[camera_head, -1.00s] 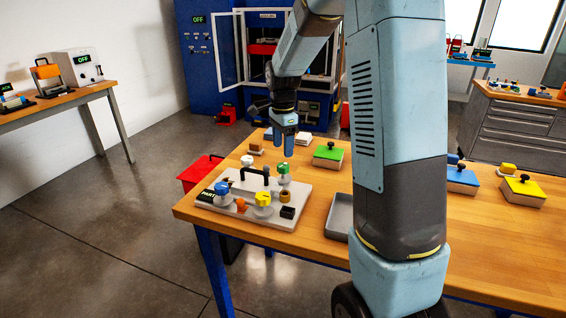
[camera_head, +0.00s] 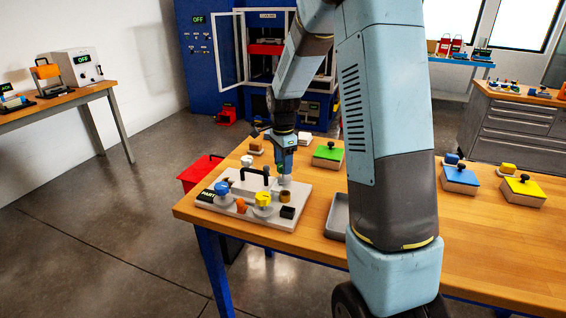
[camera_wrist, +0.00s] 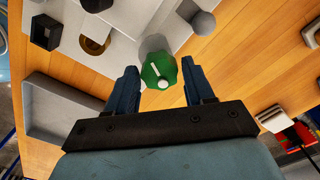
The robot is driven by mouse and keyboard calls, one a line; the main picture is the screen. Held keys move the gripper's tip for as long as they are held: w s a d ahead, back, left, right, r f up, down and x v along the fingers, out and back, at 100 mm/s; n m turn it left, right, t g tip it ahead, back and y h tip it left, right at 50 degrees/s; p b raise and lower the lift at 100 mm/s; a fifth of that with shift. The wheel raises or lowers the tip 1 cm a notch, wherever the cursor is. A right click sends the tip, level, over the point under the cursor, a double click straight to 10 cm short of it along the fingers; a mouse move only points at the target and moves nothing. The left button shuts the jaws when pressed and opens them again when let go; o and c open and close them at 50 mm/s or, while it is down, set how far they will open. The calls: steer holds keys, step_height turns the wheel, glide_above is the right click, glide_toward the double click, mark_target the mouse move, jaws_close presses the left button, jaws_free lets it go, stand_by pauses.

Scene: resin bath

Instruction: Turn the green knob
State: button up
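The green knob (camera_wrist: 158,72) has a white pointer line and sits on a grey round base on the panel board (camera_head: 310,193). In the wrist view it appears between the two blue fingers of my gripper (camera_wrist: 161,82), with a gap visible on each side. In the head view my gripper (camera_head: 285,165) points down over the knob's place and hides its green top; only the pale base shows below. My gripper is open. I cannot tell from the wrist view how far the fingertips reach down beside the knob.
The board also carries a blue knob (camera_head: 222,188), a yellow knob (camera_head: 263,199), an orange knob (camera_head: 241,205) and a black handle (camera_head: 254,171). A grey tray (camera_head: 338,214) lies to the right. Green (camera_head: 328,155), blue (camera_head: 460,178) and yellow (camera_head: 524,189) topped blocks stand on the table.

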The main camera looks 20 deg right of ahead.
steer(key=c, duration=0.7)
steer(key=shift+c, duration=0.2)
steer(key=shift+n, duration=0.3)
steer(key=n, duration=1)
steer(key=shift+r, duration=0.1)
steer(key=n, duration=1.2)
steer(key=shift+w+n, duration=0.1)
steer(key=shift+n, duration=0.3)
